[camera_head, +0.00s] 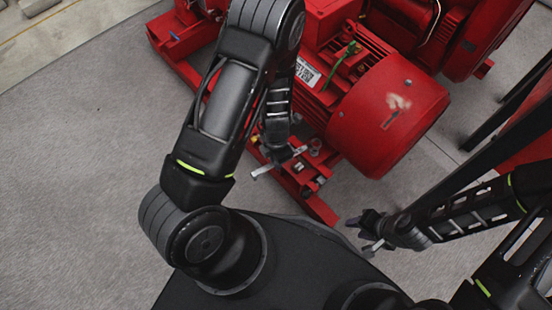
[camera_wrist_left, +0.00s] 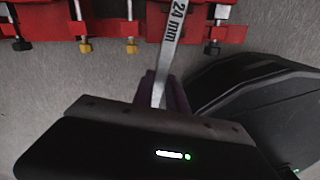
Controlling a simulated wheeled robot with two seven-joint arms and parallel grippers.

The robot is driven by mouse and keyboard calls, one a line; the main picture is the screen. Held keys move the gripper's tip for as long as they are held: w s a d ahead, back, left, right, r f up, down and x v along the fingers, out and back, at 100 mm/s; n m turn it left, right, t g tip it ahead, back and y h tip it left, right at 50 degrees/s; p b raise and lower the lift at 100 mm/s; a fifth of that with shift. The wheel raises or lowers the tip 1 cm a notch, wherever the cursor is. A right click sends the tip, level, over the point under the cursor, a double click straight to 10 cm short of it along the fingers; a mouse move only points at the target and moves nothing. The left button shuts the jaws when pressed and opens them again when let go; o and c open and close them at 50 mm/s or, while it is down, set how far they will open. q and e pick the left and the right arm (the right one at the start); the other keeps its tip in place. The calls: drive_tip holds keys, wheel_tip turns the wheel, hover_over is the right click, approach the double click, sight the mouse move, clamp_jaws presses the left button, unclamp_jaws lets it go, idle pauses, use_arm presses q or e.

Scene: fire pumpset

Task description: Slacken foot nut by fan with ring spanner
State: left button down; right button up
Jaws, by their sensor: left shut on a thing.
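The ring spanner (camera_wrist_left: 172,45) is a grey bar marked "24 mm" in the left wrist view; its far end runs out at the top edge. My left gripper (camera_wrist_left: 162,92) is shut on it. In the head view, the left gripper (camera_head: 284,154) is low beside the motor's foot, with a light piece of the spanner (camera_head: 262,171) sticking out to the left. The red fan cover (camera_head: 388,115) is to its right. A foot nut (camera_head: 315,146) shows just right of the gripper; whether the ring touches it I cannot tell. My right gripper (camera_head: 364,235) is open and empty.
The red base frame (camera_head: 320,208) runs below the motor. Several bolts with brass and black ends, one of them here (camera_wrist_left: 131,45), line the red rail in the left wrist view. Grey floor (camera_head: 90,150) is clear at left. My dark base fills the bottom.

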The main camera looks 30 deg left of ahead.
drive_tip(key=shift+s, duration=0.1)
idle(0.4)
